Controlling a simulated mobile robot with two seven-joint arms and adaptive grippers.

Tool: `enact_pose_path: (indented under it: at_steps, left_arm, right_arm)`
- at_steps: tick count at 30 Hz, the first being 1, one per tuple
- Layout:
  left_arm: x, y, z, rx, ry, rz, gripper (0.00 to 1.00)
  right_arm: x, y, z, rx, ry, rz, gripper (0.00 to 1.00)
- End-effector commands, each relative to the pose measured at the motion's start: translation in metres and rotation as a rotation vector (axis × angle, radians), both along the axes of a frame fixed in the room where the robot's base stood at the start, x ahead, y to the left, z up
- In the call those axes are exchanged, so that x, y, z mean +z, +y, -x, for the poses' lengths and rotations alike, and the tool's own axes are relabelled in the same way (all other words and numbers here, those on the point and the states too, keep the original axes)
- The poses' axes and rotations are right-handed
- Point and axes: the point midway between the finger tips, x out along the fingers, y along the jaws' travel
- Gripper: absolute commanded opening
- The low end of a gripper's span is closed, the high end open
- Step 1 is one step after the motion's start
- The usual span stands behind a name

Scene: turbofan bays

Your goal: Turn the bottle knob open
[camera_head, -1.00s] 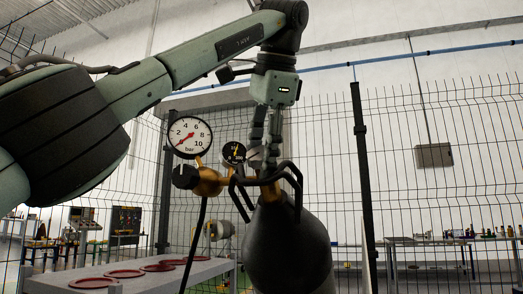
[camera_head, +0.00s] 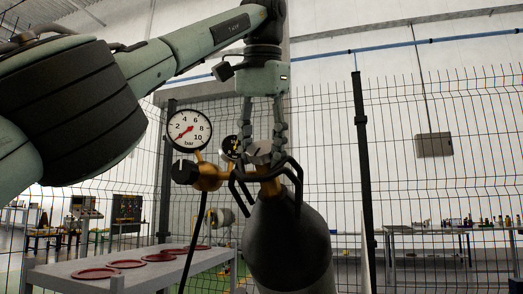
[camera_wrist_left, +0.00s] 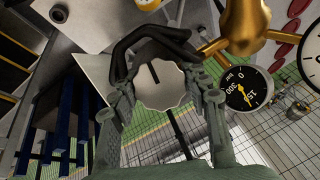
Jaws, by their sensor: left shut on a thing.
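The dark gas bottle (camera_head: 288,245) stands upright with a brass valve and black guard bars at its top. The pale ribbed bottle knob (camera_head: 258,153) sits above the valve. My left gripper (camera_head: 263,145) comes down from above with its fingers around the knob. In the left wrist view the knob (camera_wrist_left: 160,86) has a dark mark on its face and lies between the two fingers, shut on it. A smaller dark gauge (camera_head: 231,147) is beside the knob, partly hidden. My right gripper is not in view.
Black guard bars (camera_head: 293,176) curve close around the valve, near my fingertips. A black hose (camera_head: 195,240) hangs from the regulator (camera_head: 208,178). A grey table (camera_head: 140,272) with several red rings stands at left. A wire fence with a dark post (camera_head: 362,170) is behind.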

Motion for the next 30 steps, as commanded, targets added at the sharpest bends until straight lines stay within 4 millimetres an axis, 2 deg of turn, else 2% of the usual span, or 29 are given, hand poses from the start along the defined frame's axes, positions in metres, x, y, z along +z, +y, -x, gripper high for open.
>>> enact_pose_path:
  at_steps: [11, 12, 17, 30]
  left_arm:
    - [0.0007, 0.0007, -0.0003, 0.005, -0.001, 0.004, 0.17]
    - [0.0007, 0.0006, -0.0002, 0.004, -0.001, 0.004, 0.48]
    - [0.0004, 0.0005, -0.0002, 0.004, 0.000, 0.003, 0.68]
    - [-0.0002, 0.0000, -0.0001, 0.002, 0.001, 0.003, 0.68]
  right_arm:
    - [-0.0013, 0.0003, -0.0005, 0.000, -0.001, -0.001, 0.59]
    - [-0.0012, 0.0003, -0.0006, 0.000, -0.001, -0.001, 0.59]
    - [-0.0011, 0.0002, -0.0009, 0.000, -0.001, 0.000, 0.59]
    - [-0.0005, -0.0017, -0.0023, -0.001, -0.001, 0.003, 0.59]
